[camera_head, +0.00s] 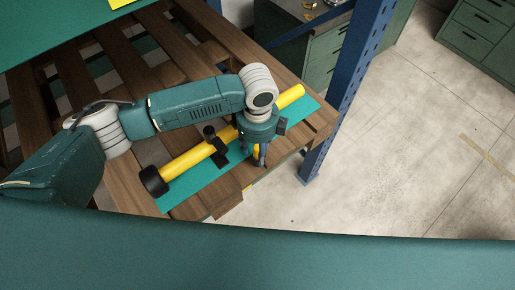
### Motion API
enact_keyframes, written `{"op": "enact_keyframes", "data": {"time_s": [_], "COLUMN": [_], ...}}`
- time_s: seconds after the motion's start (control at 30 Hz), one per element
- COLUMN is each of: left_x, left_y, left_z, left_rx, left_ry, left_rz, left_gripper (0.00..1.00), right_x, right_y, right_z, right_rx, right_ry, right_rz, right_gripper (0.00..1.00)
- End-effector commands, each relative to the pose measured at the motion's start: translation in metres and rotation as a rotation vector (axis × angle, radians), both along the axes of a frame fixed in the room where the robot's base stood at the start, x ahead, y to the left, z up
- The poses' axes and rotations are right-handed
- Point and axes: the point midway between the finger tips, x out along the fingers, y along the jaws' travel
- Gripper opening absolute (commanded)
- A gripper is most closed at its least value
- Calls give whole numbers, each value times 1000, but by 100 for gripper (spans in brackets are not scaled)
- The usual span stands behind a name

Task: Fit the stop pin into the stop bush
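A yellow bar (193,158) with a black end (153,181) lies slantwise on a teal strip (190,192) on the slatted wooden platform. A black fitting (217,146) with a round upright piece sits at the bar's middle; I cannot tell whether this is the stop bush. My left gripper (259,158) points down over the strip, on the near side of the bar. A small yellow piece shows between its fingers, possibly the stop pin; I cannot tell whether they are shut on it. The gripper hides part of the bar. My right gripper is not in view.
A blue perforated post (345,95) stands just right of the platform's corner. Green drawer cabinets (475,30) stand at the back right. The concrete floor (410,150) at right is clear. A yellow patch lies on a green surface (45,30) at top left.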

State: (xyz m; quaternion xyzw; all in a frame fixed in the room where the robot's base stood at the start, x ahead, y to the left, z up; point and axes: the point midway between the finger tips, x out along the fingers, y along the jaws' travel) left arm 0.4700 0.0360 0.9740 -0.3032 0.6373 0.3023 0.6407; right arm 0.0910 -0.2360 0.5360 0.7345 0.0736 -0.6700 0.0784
Motion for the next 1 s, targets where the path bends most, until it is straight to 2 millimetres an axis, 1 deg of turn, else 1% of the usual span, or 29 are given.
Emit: {"op": "enact_keyframes", "data": {"time_s": [0.2,0.33,0.47,0.7,0.8,0.9,1.0], "left_x": [0,1,1,1,0,0,0], "left_y": [0,0,0,0,0,-1,0], "left_z": [1,11,34,85,102,113,119], "left_rx": [0,-1,-2,-1,0,-1,0], "left_ry": [0,-2,-4,-3,-2,-2,0], "left_rz": [0,0,-1,0,-1,-1,0], "left_gripper": [43,43,43,43,43,43,43], "right_x": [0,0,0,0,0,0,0], "right_y": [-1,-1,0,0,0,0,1], "right_z": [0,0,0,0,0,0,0], "right_rx": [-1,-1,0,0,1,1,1], "right_ry": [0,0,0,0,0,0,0], "right_rz": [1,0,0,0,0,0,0], "right_gripper": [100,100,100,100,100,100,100]}}
